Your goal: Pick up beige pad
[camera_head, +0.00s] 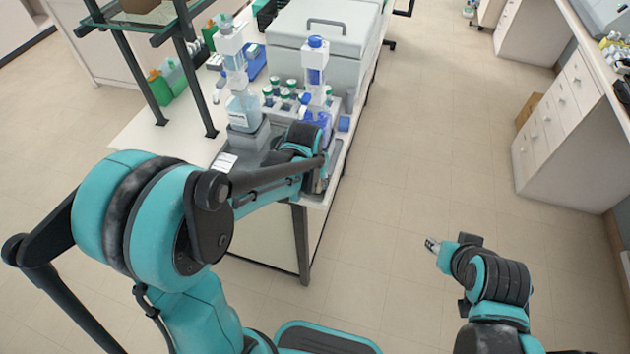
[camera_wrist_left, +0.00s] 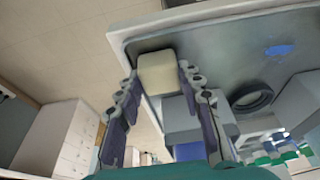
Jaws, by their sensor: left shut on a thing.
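The beige pad (camera_wrist_left: 160,76) is a small pale block with rounded edges in the left wrist view. It sits between the fingertips of my left gripper (camera_wrist_left: 158,82), which is shut on it, at the edge of a grey tray surface (camera_wrist_left: 230,45). In the head view my left gripper (camera_head: 320,176) is at the bench's front right corner; the arm covers much of it and I cannot make out the pad there. My right gripper (camera_head: 433,245) is over the floor, away from the bench; its jaw opening is too small to tell.
A blue patch (camera_wrist_left: 280,50) and a dark round ring (camera_wrist_left: 252,99) are near the pad. Behind the left arm stand bottles (camera_head: 315,62), several small green-capped vials (camera_head: 286,97) and a large grey box (camera_head: 322,38). A dark shelf post (camera_head: 194,75) is at left.

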